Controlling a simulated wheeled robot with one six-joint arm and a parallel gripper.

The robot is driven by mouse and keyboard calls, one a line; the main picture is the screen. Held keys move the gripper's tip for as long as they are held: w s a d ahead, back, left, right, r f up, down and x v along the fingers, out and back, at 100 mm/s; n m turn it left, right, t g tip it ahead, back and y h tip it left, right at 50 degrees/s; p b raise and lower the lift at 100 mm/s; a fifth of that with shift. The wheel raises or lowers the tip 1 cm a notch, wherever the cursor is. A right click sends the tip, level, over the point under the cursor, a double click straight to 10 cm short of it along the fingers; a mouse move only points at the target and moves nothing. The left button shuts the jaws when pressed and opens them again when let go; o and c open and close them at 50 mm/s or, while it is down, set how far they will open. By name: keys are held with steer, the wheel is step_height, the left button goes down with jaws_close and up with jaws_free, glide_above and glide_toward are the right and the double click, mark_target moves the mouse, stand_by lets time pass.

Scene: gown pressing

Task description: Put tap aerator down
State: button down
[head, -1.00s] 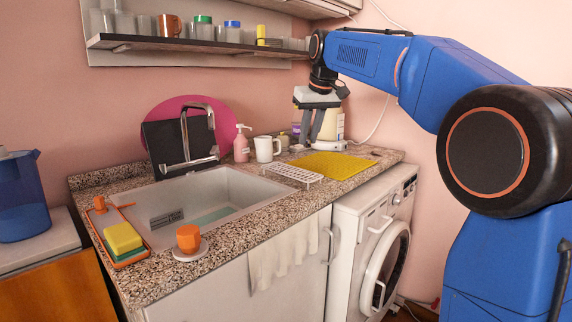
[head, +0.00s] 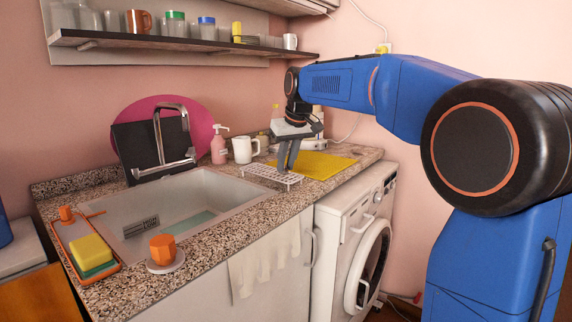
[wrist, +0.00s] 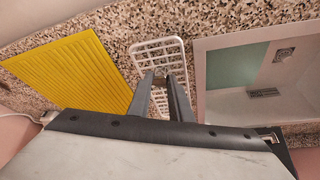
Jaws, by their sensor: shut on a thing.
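My gripper (head: 286,168) points down over the right end of a white wire rack (head: 258,174) on the granite counter. In the wrist view, the fingers (wrist: 161,78) are close together in front of the rack (wrist: 150,46). A small greyish piece (wrist: 160,72) shows between the fingertips, which I take as the tap aerator; it is mostly hidden by the fingers. I cannot tell whether it touches the rack. In the head view the aerator is too small to make out.
A ribbed yellow mat (head: 322,165) lies right of the rack. A white mug (head: 243,150) and a pink soap bottle (head: 219,146) stand behind it. The sink (head: 195,190) and its tap (head: 174,140) are at left. An orange cup (head: 163,249) stands on the front edge.

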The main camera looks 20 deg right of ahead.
steer(key=shift+f, duration=0.2)
steer(key=c, duration=1.6)
jaws_free()
steer(key=shift+f, duration=0.1)
steer(key=v, duration=1.2)
steer(key=s+d+f+m, duration=0.1)
steer(key=s+f, duration=0.9)
steer(key=s, duration=0.2)
steer(key=s+d+f, duration=0.2)
steer(key=s+f, duration=0.9)
steer(key=s, duration=0.2)
steer(key=s+d+f+m+h, duration=0.1)
steer(key=s+d+f, duration=0.1)
steer(key=s+f, duration=0.9)
steer(key=shift+s+d+f+m+t, duration=0.15)
steer(key=shift+s+m+t, duration=0.15)
steer(key=shift+s, duration=0.65)
